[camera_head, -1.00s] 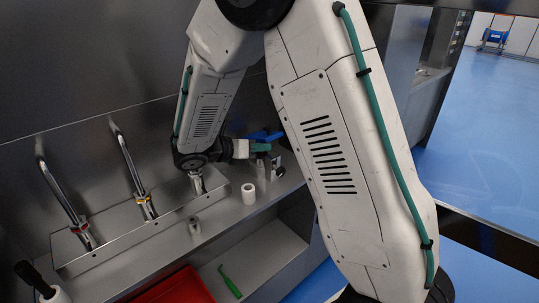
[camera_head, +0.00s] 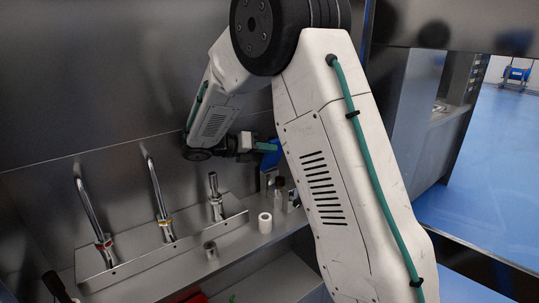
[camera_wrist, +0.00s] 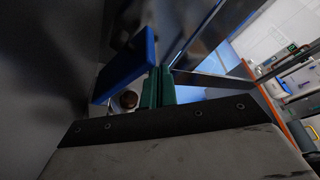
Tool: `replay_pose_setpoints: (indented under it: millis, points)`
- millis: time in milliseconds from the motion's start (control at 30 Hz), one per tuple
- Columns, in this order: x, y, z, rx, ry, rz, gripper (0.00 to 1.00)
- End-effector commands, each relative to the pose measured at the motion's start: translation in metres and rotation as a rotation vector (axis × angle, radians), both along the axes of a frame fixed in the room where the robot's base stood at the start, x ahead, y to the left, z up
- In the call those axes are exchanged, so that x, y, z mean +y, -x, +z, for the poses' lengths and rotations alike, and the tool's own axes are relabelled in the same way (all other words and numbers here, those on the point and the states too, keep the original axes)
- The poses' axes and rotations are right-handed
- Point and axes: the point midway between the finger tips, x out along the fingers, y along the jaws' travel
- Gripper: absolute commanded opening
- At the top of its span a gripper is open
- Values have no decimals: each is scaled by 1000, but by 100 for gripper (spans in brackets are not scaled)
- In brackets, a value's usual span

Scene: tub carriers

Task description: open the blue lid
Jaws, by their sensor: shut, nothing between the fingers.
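The blue lid (camera_head: 270,158) is at the back right of the steel counter, by the wall, partly hidden by my arm. It looks tilted up rather than flat. In the wrist view the blue lid (camera_wrist: 126,68) is a slanted slab just left of my gripper (camera_wrist: 158,88). The green fingers are shut together with nothing between them. In the head view my gripper (camera_head: 266,146) is at the lid's upper part; I cannot tell whether it touches. A brown round thing (camera_wrist: 129,99) shows below the lid, beside the fingers.
A steel rack (camera_head: 165,250) with several upright bent tubes stands left of the gripper. A dark-topped bottle (camera_head: 280,190) is close to the lid. The wall is close behind.

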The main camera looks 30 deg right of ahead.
Motion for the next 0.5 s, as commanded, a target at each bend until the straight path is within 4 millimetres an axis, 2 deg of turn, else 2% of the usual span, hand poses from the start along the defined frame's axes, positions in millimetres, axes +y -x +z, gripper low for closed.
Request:
replay_pose_setpoints:
  millis: [500]
  points:
    - [1,-6,3,0,1,1,0]
